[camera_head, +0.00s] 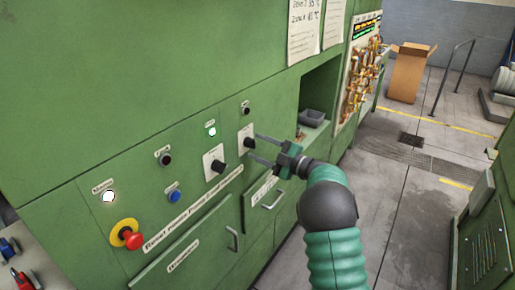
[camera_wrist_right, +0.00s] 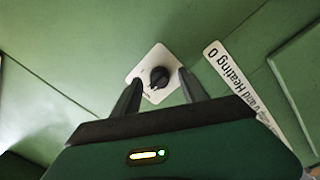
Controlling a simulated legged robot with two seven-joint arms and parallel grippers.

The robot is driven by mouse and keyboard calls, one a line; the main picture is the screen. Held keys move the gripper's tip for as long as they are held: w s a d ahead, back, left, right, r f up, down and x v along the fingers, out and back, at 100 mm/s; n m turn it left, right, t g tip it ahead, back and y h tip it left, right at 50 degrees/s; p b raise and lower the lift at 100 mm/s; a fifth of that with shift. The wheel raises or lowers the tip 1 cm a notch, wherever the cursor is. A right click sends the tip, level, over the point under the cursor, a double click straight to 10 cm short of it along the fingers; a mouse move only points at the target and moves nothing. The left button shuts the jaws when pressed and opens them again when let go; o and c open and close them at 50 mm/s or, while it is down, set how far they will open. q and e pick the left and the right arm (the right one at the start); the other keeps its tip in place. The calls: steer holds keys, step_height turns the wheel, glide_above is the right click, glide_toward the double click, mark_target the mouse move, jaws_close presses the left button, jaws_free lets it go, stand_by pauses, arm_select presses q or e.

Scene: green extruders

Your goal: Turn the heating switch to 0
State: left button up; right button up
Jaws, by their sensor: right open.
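A black rotary switch (camera_head: 249,143) on a white plate sits on the green panel, right of a similar black rotary switch (camera_head: 217,166). My right gripper (camera_head: 253,147) is open, with its two fingers pointing at the right-hand switch. In the right wrist view the black knob (camera_wrist_right: 159,77) shows between the fingertips (camera_wrist_right: 160,81), one on each side. I cannot tell whether they touch it. The plate's markings are too small to read. My left gripper is not in view.
The panel also has a red emergency button (camera_head: 133,241), a blue button (camera_head: 173,196), and small lamps. Drawer handles (camera_head: 232,238) protrude below. An open recess (camera_head: 317,100) holds a grey tray (camera_head: 312,117). A cardboard box (camera_head: 408,72) stands on the floor behind.

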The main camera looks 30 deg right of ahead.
steer(key=b+v, duration=0.1)
steer(key=v, duration=1.4)
steer(key=shift+s+d+f, duration=0.15)
steer(key=shift+s+d, duration=0.05)
steer(key=shift+s, duration=0.1)
steer(key=w+a+m+h+p, duration=0.1)
steer(key=w+m+h+p, duration=0.1)
steer(key=w+m+h, duration=0.45)
steer(key=a+f+m+g+h+p, duration=0.1)
steer(key=a+f+m+g+h, duration=0.25)
steer(key=a+f+m, duration=0.35)
steer(key=s+a+f+m+g+y+p, duration=0.1)
steer(key=s+a+f+g, duration=0.4)
steer(key=s+a, duration=0.5)
steer(key=s+a+f+m+g+y, duration=0.1)
steer(key=s+a+f+g+y, duration=0.1)
steer(key=s+a+f+g, duration=0.4)
steer(key=s+a, duration=0.4)
steer(key=s, duration=0.3)
steer(key=shift+p, duration=0.4)
steer(key=shift+w+a, duration=0.1)
steer(key=shift+a, duration=0.1)
